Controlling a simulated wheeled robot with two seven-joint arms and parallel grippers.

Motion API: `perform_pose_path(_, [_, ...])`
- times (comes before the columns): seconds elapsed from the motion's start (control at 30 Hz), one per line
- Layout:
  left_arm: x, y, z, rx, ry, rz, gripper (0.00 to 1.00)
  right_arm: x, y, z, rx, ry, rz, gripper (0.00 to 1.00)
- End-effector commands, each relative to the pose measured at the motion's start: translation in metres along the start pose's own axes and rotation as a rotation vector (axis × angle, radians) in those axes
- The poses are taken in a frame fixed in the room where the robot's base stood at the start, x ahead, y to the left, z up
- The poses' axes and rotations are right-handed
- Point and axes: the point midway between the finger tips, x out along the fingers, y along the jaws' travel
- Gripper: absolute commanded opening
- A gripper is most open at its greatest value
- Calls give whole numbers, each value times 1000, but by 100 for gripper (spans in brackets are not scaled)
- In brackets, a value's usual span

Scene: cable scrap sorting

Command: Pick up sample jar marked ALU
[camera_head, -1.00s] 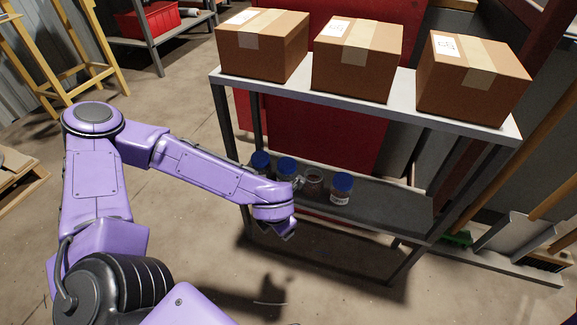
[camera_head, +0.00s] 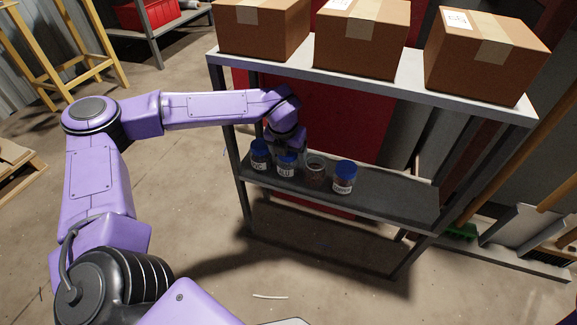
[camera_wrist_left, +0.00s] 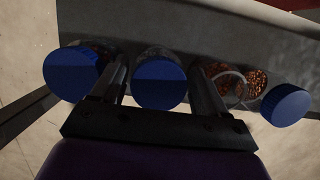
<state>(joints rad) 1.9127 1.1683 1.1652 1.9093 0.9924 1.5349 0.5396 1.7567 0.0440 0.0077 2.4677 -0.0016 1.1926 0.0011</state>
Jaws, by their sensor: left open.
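The ALU jar (camera_head: 287,171) has a blue lid and a white label. It stands upright on the lower shelf, second from left. In the left wrist view its blue lid (camera_wrist_left: 160,84) lies between the two fingers. The fingers (camera_wrist_left: 158,88) straddle the jar with a gap showing on both sides. The gripper partly hides the jar's top in the head view. My right gripper is not in view.
Another blue-lidded jar (camera_head: 259,162) stands close on the left. An open jar (camera_head: 315,168) with copper-coloured scrap is close on the right, then a blue-lidded jar (camera_head: 343,184). The upper shelf (camera_head: 376,83) overhead carries cardboard boxes (camera_head: 361,42). The lower shelf (camera_head: 400,200) is clear at right.

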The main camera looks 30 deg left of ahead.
Motion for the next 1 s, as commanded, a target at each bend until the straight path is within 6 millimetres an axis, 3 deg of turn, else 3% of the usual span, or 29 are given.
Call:
perform_pose_path(0.07, [12,0,-1,-2,-1,0,74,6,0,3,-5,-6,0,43])
perform_pose_path(0.3, [13,0,0,-1,-3,0,74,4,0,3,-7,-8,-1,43])
perform_pose_path(0.33, [13,0,0,-1,-3,0,71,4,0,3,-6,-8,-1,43])
perform_pose_path(0.43, [13,0,0,-1,-3,0,38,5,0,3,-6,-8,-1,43])
perform_pose_path(0.47, [13,0,0,-1,-3,0,34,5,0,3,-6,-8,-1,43])
perform_pose_path(0.77, [11,0,1,0,-3,0,34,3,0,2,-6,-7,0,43])
perform_pose_path(1.0, [-4,-2,6,4,-4,-1,34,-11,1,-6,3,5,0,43])
